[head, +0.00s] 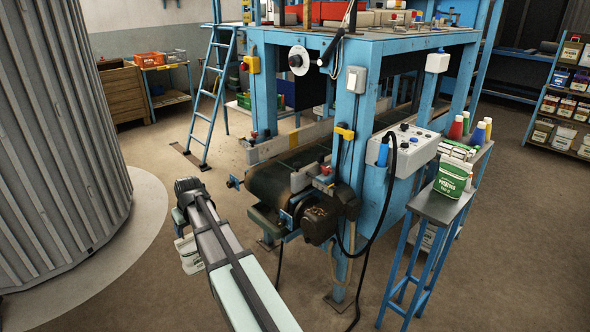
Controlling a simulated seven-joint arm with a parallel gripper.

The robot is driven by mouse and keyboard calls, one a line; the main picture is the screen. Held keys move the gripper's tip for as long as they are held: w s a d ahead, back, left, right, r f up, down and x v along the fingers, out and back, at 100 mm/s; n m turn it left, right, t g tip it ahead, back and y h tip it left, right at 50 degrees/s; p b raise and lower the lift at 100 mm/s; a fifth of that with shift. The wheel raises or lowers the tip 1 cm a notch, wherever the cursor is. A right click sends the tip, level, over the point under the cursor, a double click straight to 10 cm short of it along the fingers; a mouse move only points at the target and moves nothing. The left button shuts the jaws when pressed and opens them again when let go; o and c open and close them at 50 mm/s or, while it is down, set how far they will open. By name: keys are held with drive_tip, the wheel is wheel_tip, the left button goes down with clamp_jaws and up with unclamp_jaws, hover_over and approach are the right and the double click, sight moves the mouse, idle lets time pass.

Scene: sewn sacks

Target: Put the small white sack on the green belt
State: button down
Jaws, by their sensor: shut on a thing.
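The small white sack (188,255) with green print hangs at the left of my arm, above the floor. My gripper (181,232) is mostly hidden behind my own arm; it is shut on the top of the sack. The sack's right side is also hidden by my arm. The dark green belt (285,178) runs between low side rails inside the blue frame, to the right of the sack and higher up in the picture. The sack is apart from the belt.
A blue machine frame (358,130) stands over the belt, with a motor (318,222) at its near end. A blue side table (437,207) holds a green and white sack (452,178) and bottles. A ribbed silo (55,140) stands left. Floor between silo and machine is clear.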

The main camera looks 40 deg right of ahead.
drive_tip(key=w+d+r, duration=0.3)
drive_tip(key=w+d, duration=0.1)
drive_tip(key=d, duration=0.4)
drive_tip(key=w+d+r, duration=0.3)
drive_tip(key=w+d, duration=0.1)
drive_tip(key=d, duration=0.4)
drive_tip(key=w+d+r, duration=0.2)
drive_tip(key=w+d, duration=0.2)
drive_tip(key=d, duration=0.5)
drive_tip(key=w+d+r, duration=0.1)
drive_tip(key=d+r, duration=0.3)
drive_tip(key=d, duration=0.6)
drive_tip(key=d+r, duration=0.3)
drive_tip(key=d, duration=0.7)
drive_tip(key=w+d+r, duration=0.1)
drive_tip(key=d+r, duration=0.3)
drive_tip(key=d, duration=0.6)
wheel_tip(320, 180, down, 9)
drive_tip(key=shift+f, duration=0.2)
drive_tip(key=shift+c, duration=0.5)
unclamp_jaws()
